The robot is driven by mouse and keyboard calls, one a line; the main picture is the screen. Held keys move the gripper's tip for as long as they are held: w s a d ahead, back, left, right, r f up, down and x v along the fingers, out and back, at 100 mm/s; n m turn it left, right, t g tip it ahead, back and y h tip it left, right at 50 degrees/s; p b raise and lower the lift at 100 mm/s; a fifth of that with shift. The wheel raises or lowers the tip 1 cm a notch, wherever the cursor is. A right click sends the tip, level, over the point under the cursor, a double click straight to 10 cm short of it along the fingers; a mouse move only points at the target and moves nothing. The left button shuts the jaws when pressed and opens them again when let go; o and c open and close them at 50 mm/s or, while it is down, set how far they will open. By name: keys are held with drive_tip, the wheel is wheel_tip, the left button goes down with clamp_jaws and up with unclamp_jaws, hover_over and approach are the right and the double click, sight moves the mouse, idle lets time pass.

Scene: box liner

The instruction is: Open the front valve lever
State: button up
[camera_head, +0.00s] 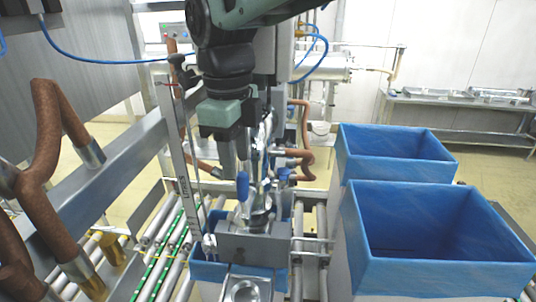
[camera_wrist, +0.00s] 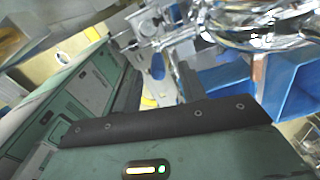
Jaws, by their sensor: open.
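The front valve lever (camera_head: 242,186) has an upright blue grip and stands on the shiny metal valve assembly (camera_head: 262,205). A second blue handle (camera_head: 283,174) shows just behind it to the right. My gripper (camera_head: 229,168) points down, just above and left of the front lever in the head view. In the wrist view my gripper (camera_wrist: 158,78) is open, its dark fingers apart. A small blue shape (camera_wrist: 157,66) shows between them; I cannot tell if it is the lever's grip. Whether the fingers touch the lever is hidden.
Two blue-lined boxes (camera_head: 440,262) (camera_head: 395,172) stand on the right. A grey upright post (camera_head: 178,150) is close left of my gripper. Brown wrapped pipes (camera_head: 42,190) fill the far left. Rollers (camera_head: 165,262) run below. A blue box edge (camera_head: 207,270) lies under the valve.

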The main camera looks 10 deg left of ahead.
sight(246, 189)
drive_tip(key=shift+r, duration=0.3)
drive_tip(key=c, duration=0.5)
drive_tip(key=shift+d+f+b, duration=0.15)
drive_tip(key=shift+d+b, duration=0.05)
drive_tip(key=shift+b, duration=0.25)
clamp_jaws()
drive_tip(key=s+d+r+n+t+y+b, duration=0.1)
drive_tip(key=s+d+n+t+y+b, duration=0.2)
drive_tip(key=d+n+b, duration=0.5)
drive_tip(key=s+d+r+n+t+y+b, duration=0.2)
drive_tip(key=s+d+n+t+b, duration=0.15)
drive_tip(key=n+b, duration=0.75)
drive_tip(key=w+a+f+p, duration=0.4)
drive_tip(key=w+a+f, duration=0.1)
drive_tip(key=a+f, duration=0.2)
drive_tip(key=shift+a+f+g, duration=0.15)
drive_tip(key=shift+f+g, duration=0.15)
drive_tip(key=shift+g, duration=0.15)
